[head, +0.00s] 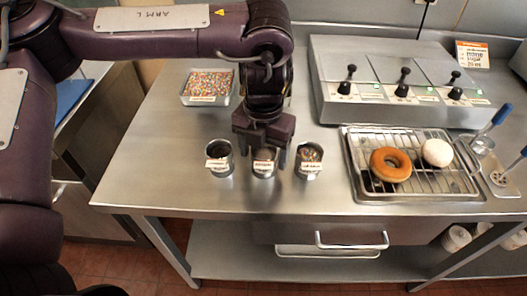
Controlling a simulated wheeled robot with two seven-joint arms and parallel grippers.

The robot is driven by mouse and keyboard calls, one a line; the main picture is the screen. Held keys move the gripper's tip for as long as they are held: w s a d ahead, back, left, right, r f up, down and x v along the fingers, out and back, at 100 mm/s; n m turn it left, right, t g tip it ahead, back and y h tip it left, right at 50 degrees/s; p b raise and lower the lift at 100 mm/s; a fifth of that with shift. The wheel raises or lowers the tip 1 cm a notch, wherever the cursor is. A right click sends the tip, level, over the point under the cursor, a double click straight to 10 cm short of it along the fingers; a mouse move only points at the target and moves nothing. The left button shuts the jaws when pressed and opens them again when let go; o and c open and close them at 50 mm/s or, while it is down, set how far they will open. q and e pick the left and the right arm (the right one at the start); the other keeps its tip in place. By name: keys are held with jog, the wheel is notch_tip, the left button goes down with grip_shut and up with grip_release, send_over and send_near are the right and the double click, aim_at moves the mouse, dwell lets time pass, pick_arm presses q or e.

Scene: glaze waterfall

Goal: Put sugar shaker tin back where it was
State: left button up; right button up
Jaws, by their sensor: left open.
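Three small metal tins with white labels stand in a row near the table's front edge; the labels are too small to read. The left tin (218,157) has dark contents, and the right tin (309,161) has coloured sprinkles. The middle tin (264,165) is partly hidden by my gripper, and its contents are mostly covered. I cannot tell from the label whether it is the sugar shaker tin. My left gripper (263,145) points down over the middle tin, open, with its fingers by the tin's rim. Whether they touch it is unclear. My right gripper is not in view.
A tray of sprinkles (208,87) stands behind the tins. A panel with several levers (400,85) stands at the back right. The table's left front is clear.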

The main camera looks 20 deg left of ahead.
pick_arm(q)
notch_tip(320, 180, up, 12)
jog(key=p, duration=0.2)
jog(key=shift+f, duration=0.1)
dwell(0.4)
